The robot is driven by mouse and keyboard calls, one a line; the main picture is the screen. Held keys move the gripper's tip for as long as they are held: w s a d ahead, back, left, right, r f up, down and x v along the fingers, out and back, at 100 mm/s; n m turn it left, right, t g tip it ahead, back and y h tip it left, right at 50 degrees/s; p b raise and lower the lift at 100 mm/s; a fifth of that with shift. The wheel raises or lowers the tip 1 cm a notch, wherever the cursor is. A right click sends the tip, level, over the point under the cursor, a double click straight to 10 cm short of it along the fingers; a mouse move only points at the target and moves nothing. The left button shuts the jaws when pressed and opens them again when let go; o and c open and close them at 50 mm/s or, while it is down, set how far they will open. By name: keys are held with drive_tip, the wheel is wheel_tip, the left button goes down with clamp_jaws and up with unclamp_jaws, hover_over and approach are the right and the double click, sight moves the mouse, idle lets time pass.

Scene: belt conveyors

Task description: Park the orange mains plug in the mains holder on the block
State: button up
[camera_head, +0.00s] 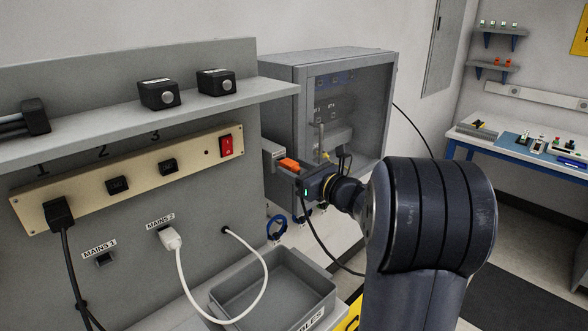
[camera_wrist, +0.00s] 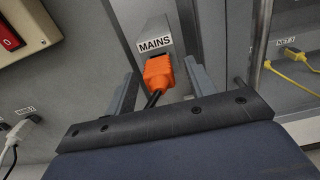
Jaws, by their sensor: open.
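The orange mains plug (camera_wrist: 158,73) sits at the grey block (camera_wrist: 150,22), just below its MAINS label (camera_wrist: 154,44), with its dark cable running down toward me. How deep it sits in the holder cannot be told, as the plug hides the holder. My gripper (camera_wrist: 160,80) is open, with one finger on each side of the plug and a visible gap on both sides. In the head view the orange plug (camera_head: 289,164) shows beside the block (camera_head: 272,151), at the end of my gripper (camera_head: 297,174).
A grey cabinet (camera_head: 345,75) with a clear door stands right behind the block. On the left are a beige socket strip (camera_head: 85,197) with a red switch (camera_head: 225,146), and a white plug (camera_head: 170,238) at MAINS 2. A grey bin (camera_head: 225,305) lies below. Yellow cables (camera_wrist: 300,57) are at right.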

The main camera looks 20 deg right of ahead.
drive_tip(key=b+v, duration=0.1)
drive_tip(key=v, duration=0.9)
drive_tip(key=shift+s, duration=0.15)
drive_tip(key=p+x, duration=0.1)
drive_tip(key=x, duration=0.9)
drive_tip(key=shift+w+a, duration=0.1)
drive_tip(key=shift+w, duration=0.25)
drive_tip(key=shift+s, duration=0.25)
